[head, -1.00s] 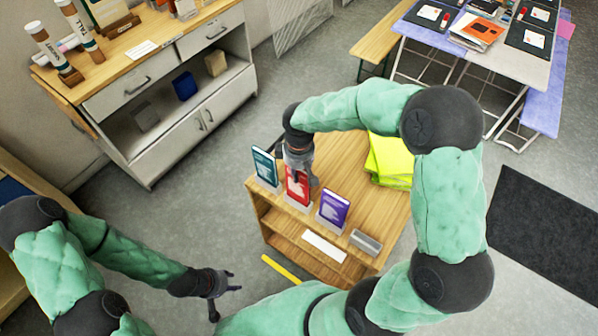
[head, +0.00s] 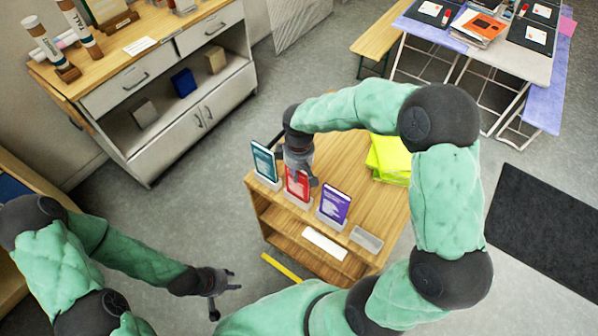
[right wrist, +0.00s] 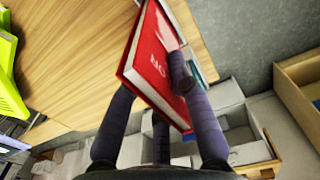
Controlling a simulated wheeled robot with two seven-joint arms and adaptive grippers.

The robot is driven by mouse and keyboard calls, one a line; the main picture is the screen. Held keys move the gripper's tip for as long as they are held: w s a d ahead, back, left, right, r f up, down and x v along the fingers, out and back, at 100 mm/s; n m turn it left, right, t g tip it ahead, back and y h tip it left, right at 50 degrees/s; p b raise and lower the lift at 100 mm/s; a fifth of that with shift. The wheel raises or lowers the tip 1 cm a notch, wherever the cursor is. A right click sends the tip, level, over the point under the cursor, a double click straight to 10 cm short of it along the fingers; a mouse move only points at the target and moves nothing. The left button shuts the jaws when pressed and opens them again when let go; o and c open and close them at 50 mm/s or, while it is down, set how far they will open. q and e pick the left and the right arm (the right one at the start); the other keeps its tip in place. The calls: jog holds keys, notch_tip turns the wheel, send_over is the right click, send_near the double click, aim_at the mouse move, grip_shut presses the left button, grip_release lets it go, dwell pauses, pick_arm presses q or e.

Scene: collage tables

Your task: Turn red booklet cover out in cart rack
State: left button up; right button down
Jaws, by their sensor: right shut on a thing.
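The red booklet (head: 297,186) stands in the middle slot of the rack on the wooden cart (head: 285,232), between a teal booklet (head: 264,160) and a purple booklet (head: 335,205). My right gripper (head: 300,172) reaches down over it and is shut on it. In the right wrist view the red booklet (right wrist: 160,62) sits between the dark fingers, tilted in the picture, with part of a white word on its red face. Its lower part is partly hidden by the fingers. My left gripper (head: 222,292) is open and empty, low at the left of the cart.
Bright yellow-green folded cloth (head: 388,158) lies on the cart's right side. A wooden-topped cabinet (head: 165,95) stands at the back left, and a table with booklets (head: 478,38) at the back right.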

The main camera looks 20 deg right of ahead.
jog(key=c, duration=1)
grip_release()
jog(key=shift+c, duration=0.2)
jog(key=shift+r, duration=0.15)
notch_tip(320, 180, up, 12)
jog(key=shift+f, duration=0.1)
